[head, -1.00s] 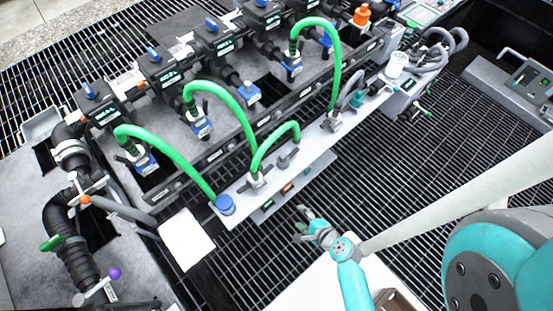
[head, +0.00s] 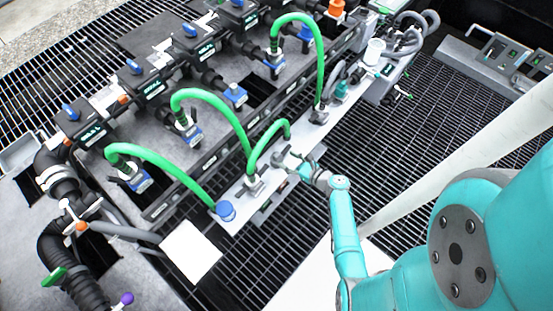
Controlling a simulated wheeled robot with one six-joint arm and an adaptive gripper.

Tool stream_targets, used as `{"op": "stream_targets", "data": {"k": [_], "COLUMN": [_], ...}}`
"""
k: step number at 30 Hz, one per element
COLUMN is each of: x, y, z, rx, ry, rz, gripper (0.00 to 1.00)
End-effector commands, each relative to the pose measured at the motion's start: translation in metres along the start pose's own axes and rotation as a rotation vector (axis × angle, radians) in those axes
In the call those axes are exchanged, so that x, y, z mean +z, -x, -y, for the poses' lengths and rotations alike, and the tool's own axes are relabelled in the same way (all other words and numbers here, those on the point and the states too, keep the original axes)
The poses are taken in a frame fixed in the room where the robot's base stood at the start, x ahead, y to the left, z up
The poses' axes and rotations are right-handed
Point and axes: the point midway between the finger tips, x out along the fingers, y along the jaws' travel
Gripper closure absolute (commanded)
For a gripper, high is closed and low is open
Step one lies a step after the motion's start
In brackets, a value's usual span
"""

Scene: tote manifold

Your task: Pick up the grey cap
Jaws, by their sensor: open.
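The grey cap (head: 279,159) sits on the white manifold strip (head: 236,206), just right of a short green hose. My gripper (head: 294,163) is at the cap's right side, its fingers pointing left toward it. The gripper is open. The fingers and the cap are small and overlap in the picture, so I cannot tell whether they touch.
Several green hoses (head: 322,75) arch from blue-tagged fittings to the strip. A blue cap (head: 225,211) sits at its near left end. A teal fitting (head: 341,91) and a white cup (head: 374,51) stand farther right. Dark grating (head: 430,130) lies open to the right.

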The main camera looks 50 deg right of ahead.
Motion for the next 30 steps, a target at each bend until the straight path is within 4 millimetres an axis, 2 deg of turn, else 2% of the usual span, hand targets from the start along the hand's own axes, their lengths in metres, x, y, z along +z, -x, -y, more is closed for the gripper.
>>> {"op": "stream_targets", "data": {"k": [8,18,28,30], "x": [0.000,0.000,-0.001,-0.001], "y": [-0.018,-0.059,-0.065,-0.065], "z": [-0.001,-0.003,-0.004,-0.003], "rx": [0.000,0.000,-0.001,-0.001], "ry": [0.001,0.001,0.001,0.001], "rz": [-0.001,-0.001,-0.002,-0.002], "gripper": [0.40,0.40,0.40,0.57]}}
